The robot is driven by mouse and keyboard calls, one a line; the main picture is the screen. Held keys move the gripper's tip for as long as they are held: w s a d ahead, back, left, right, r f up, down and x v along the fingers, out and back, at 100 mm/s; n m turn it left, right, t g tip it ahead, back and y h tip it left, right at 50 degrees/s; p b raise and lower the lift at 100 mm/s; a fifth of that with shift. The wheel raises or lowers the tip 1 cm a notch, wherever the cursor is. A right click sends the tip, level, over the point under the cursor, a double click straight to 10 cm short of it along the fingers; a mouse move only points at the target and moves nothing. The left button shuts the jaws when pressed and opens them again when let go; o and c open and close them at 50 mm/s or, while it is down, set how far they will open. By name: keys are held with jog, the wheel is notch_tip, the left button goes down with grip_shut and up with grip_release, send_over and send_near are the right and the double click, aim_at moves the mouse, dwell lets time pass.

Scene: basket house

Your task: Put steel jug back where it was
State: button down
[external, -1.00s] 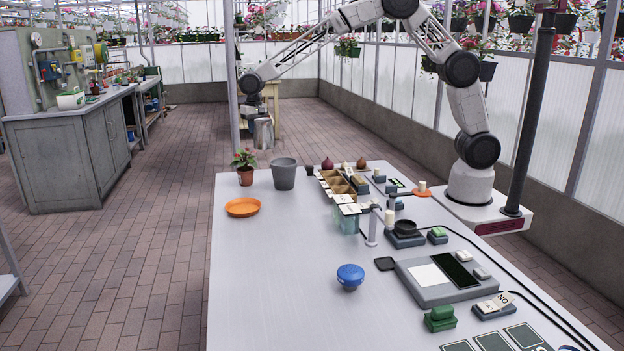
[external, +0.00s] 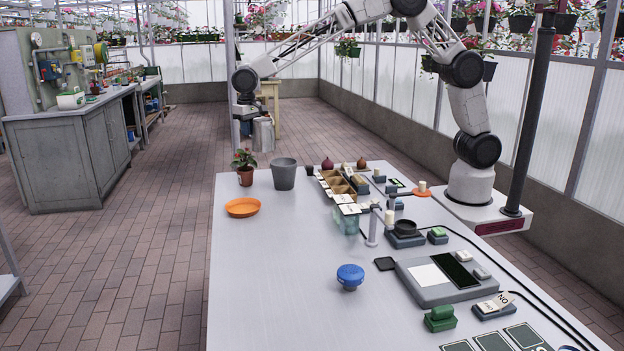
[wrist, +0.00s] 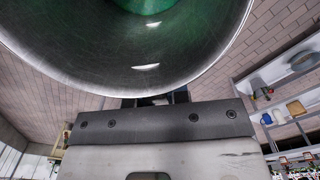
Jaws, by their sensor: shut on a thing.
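The steel jug (external: 263,135) hangs in the air beyond the far left end of the white table in the external view. It looks close to upright. My gripper (external: 251,115) is shut on it, at the jug's upper left side. In the wrist view the jug's wide shiny rim (wrist: 150,75) fills the top, with a green tone inside; I cannot tell if that is liquid or a reflection. My gripper (wrist: 155,100) meets the jug just below that rim, and its fingertips are mostly hidden.
The white table (external: 270,290) bears a potted plant (external: 244,167), a grey pot (external: 284,174), an orange saucer (external: 243,207), a blue round-topped item (external: 350,276) and a sectioned seed box (external: 340,185). The table's left front is clear. A grey cabinet (external: 75,160) stands far left.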

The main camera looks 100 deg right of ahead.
jog(key=s+a+n, duration=0.2)
jog(key=a+n, duration=0.8)
jog(key=a, duration=2.8)
jog(key=shift+s+a+f, duration=0.1)
jog(key=shift+f, duration=1.15)
jog(key=shift+a+f, duration=0.1)
jog(key=shift+f, duration=1.15)
notch_tip(320, 180, down, 6)
jog(key=shift+f, duration=0.1)
jog(key=shift+f, duration=1.85)
jog(key=shift+f, duration=0.15)
